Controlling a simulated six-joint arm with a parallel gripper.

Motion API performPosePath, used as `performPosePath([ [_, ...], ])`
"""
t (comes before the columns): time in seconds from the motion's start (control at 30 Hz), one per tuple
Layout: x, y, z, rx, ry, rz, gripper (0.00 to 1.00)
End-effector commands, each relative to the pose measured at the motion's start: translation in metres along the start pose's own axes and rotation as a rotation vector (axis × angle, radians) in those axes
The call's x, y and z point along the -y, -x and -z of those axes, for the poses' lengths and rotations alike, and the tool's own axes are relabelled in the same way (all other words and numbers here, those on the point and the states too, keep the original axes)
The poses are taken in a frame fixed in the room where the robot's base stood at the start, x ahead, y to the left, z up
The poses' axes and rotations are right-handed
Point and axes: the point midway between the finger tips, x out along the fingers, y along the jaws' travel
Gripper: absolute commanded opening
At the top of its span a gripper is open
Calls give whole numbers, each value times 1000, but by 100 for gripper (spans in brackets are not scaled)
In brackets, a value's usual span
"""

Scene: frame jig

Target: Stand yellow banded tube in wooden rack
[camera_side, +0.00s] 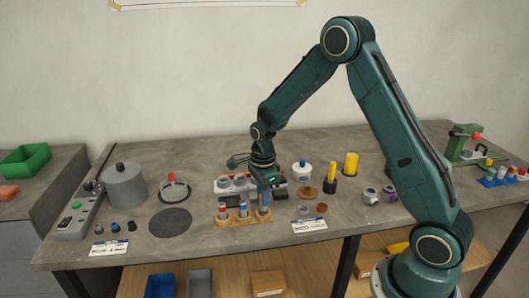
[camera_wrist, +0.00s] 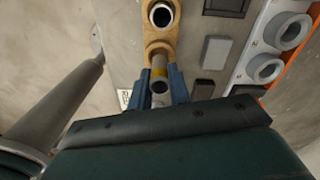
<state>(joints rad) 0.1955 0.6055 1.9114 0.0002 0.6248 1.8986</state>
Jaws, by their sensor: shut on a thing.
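The wooden rack (camera_side: 243,221) stands near the front middle of the table. Two tubes with coloured bands stand in its left and middle places. My gripper (camera_side: 264,196) is above the rack's right end, pointing down. In the wrist view its blue fingers (camera_wrist: 159,85) are shut on the grey yellow banded tube (camera_wrist: 159,73). The tube's far end meets the end of the wooden rack (camera_wrist: 160,48) in that view. I cannot tell how deep it sits in the hole. Another tube (camera_wrist: 161,14) shows its open top further along the rack.
A white holder (camera_side: 228,184) with round grey sockets stands just behind the rack. A dark round mat (camera_side: 170,222) lies to the left, and a white label card (camera_side: 309,225) lies to the right. A white jar (camera_side: 302,171) and yellow cylinders (camera_side: 350,164) stand further right.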

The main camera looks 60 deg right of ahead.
Motion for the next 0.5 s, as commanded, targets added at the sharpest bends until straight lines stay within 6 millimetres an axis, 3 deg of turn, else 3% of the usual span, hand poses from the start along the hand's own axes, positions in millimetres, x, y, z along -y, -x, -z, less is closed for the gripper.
performPosePath([
  [0.5, 0, -6, 0, 0, 0, -1, 0],
])
